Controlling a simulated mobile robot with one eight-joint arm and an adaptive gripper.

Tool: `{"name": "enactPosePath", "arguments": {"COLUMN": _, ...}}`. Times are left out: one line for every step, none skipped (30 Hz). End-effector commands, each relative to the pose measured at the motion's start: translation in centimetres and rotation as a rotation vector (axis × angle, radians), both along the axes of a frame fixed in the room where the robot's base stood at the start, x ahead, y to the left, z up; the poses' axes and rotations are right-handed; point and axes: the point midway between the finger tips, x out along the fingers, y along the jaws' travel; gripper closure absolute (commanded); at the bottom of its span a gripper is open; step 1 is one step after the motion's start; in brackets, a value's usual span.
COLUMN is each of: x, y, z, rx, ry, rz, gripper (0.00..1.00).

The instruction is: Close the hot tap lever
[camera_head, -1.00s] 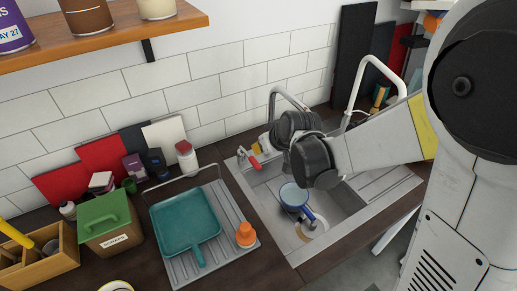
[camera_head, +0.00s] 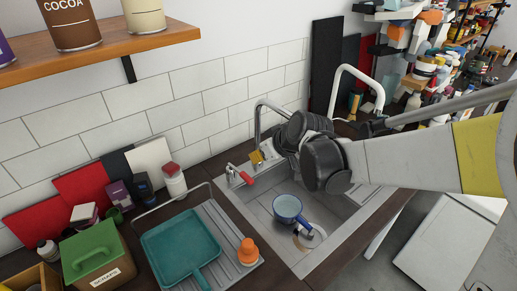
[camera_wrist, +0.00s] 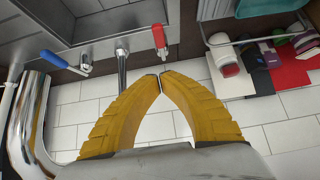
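The hot tap lever (camera_head: 245,178) is red and sits on the sink's back edge, left of the curved metal spout (camera_head: 262,112). In the wrist view the red lever (camera_wrist: 160,38) points toward the sink, just beyond my fingertips with a small visible gap. A blue lever (camera_wrist: 56,59) is on the other side of the spout's base (camera_wrist: 122,64). My gripper (camera_wrist: 161,74) has two yellow fingers whose tips meet, with nothing between them. In the head view my wrist hides most of the gripper and the blue lever; only a bit of yellow shows near the tap.
A blue pan (camera_head: 288,208) lies in the sink (camera_head: 265,216). Left of it, a teal dustpan (camera_head: 180,248) and an orange bottle (camera_head: 248,252) are on the drainboard. A white-and-red jar (camera_head: 174,182) stands near the wall. A white curved pipe (camera_head: 350,70) rises behind my arm.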

Motion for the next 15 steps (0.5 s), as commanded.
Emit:
{"name": "enactPosePath", "arguments": {"x": 0.6, "y": 0.5, "z": -1.2, "rx": 0.000, "ry": 0.000, "rz": 0.001, "gripper": 1.00}}
{"name": "enactPosePath", "arguments": {"x": 1.0, "y": 0.7, "z": -1.7, "rx": -0.001, "ry": 0.000, "rz": 0.002, "gripper": 1.00}}
{"name": "enactPosePath", "arguments": {"x": 1.5, "y": 1.0, "z": -2.4, "rx": -0.001, "ry": -0.001, "rz": 0.001, "gripper": 1.00}}
{"name": "enactPosePath", "arguments": {"x": 1.9, "y": 1.3, "z": -2.9, "rx": -0.001, "ry": -0.001, "rz": 0.001, "gripper": 1.00}}
{"name": "enactPosePath", "arguments": {"x": 2.2, "y": 1.5, "z": -3.4, "rx": -0.001, "ry": -0.001, "rz": 0.001, "gripper": 1.00}}
{"name": "enactPosePath", "arguments": {"x": 2.7, "y": 1.9, "z": -4.0, "rx": -0.001, "ry": 0.000, "rz": 0.001, "gripper": 1.00}}
{"name": "enactPosePath", "arguments": {"x": 3.1, "y": 2.1, "z": -4.5, "rx": -0.001, "ry": 0.000, "rz": 0.001, "gripper": 1.00}}
{"name": "enactPosePath", "arguments": {"x": 3.4, "y": 2.4, "z": -4.9, "rx": 0.000, "ry": -0.001, "rz": 0.001, "gripper": 1.00}}
{"name": "enactPosePath", "arguments": {"x": 3.9, "y": 2.7, "z": -5.5, "rx": -0.001, "ry": 0.000, "rz": 0.001, "gripper": 1.00}}
{"name": "enactPosePath", "arguments": {"x": 4.2, "y": 2.9, "z": -5.9, "rx": -0.001, "ry": 0.000, "rz": 0.001, "gripper": 1.00}}
{"name": "enactPosePath", "arguments": {"x": 4.2, "y": 2.8, "z": -6.4, "rx": -0.001, "ry": 0.000, "rz": -0.001, "gripper": 1.00}}
{"name": "enactPosePath", "arguments": {"x": 4.1, "y": 2.7, "z": -7.1, "rx": -0.001, "ry": 0.000, "rz": -0.001, "gripper": 1.00}}
{"name": "enactPosePath", "arguments": {"x": 4.0, "y": 2.7, "z": -7.5, "rx": -0.001, "ry": 0.000, "rz": -0.001, "gripper": 1.00}}
{"name": "enactPosePath", "arguments": {"x": 4.0, "y": 2.7, "z": -7.9, "rx": -0.001, "ry": 0.000, "rz": -0.001, "gripper": 1.00}}
{"name": "enactPosePath", "arguments": {"x": 4.0, "y": 2.7, "z": -8.4, "rx": -0.001, "ry": 0.000, "rz": -0.001, "gripper": 1.00}}
